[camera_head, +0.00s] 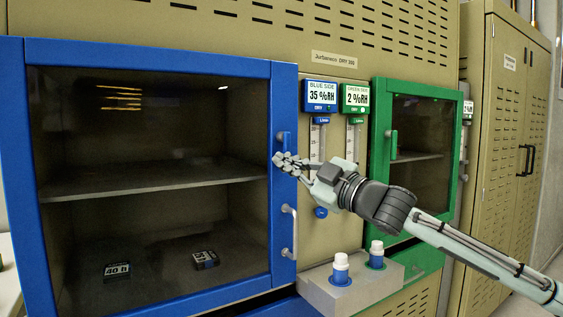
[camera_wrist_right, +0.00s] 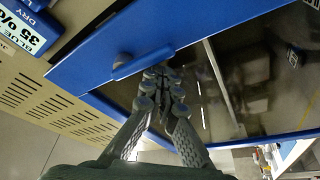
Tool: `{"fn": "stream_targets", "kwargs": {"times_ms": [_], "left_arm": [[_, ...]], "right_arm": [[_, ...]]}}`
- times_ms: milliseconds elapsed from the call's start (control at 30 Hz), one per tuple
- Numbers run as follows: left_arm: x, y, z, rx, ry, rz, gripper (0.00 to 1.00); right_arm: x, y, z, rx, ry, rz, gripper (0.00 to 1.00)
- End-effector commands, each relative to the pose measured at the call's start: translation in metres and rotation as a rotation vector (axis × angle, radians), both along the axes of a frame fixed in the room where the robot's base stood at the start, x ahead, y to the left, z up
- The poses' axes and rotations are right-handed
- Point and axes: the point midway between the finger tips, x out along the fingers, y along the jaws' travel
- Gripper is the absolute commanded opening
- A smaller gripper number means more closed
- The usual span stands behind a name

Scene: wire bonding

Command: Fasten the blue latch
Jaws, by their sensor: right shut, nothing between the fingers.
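The blue latch (camera_head: 284,141) is a small blue bar on the right stile of the blue-framed glass door (camera_head: 283,90). It stands about upright in the head view, and the door looks closed. In the right wrist view the latch (camera_wrist_right: 143,62) is a bar with a round dark knob at its pivot, lying along the blue frame. My right gripper (camera_head: 287,160) is shut and empty, its fingertips at the lower end of the latch. In the right wrist view the fingertips (camera_wrist_right: 163,76) are right by the bar; I cannot tell whether they touch it. My left gripper is not in view.
A metal door handle (camera_head: 289,232) is below my gripper. A green-framed door with a green latch (camera_head: 393,145) is to the right. Blue-side and green-side displays (camera_head: 320,96) and flow tubes sit between. Two white-capped bottles (camera_head: 341,268) stand on a grey block below my arm.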

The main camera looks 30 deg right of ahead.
Motion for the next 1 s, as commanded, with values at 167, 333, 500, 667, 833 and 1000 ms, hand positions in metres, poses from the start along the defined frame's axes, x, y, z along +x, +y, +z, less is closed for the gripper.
{"fn": "stream_targets", "kwargs": {"times_ms": [167, 333, 500, 667, 833, 1000], "left_arm": [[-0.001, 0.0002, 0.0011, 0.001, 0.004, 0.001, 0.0], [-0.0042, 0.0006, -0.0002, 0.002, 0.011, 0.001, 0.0], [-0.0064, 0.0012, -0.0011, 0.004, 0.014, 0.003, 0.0], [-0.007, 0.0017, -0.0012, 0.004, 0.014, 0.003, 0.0], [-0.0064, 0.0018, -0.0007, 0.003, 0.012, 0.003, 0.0], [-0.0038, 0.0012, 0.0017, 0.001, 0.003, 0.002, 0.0]], "right_arm": [[0.0016, -0.0063, -0.0029, 0.0, 0.006, -0.008, 0.0], [0.0022, -0.0087, -0.0037, 0.0, 0.008, -0.011, 0.0], [0.0027, -0.0101, -0.0041, 0.001, 0.009, -0.014, 0.0], [0.0029, -0.0105, -0.0043, 0.002, 0.009, -0.015, 0.0], [0.003, -0.0105, -0.0042, 0.001, 0.009, -0.015, 0.0], [0.0039, -0.0101, -0.0032, 0.002, 0.01, -0.014, 0.0]]}}
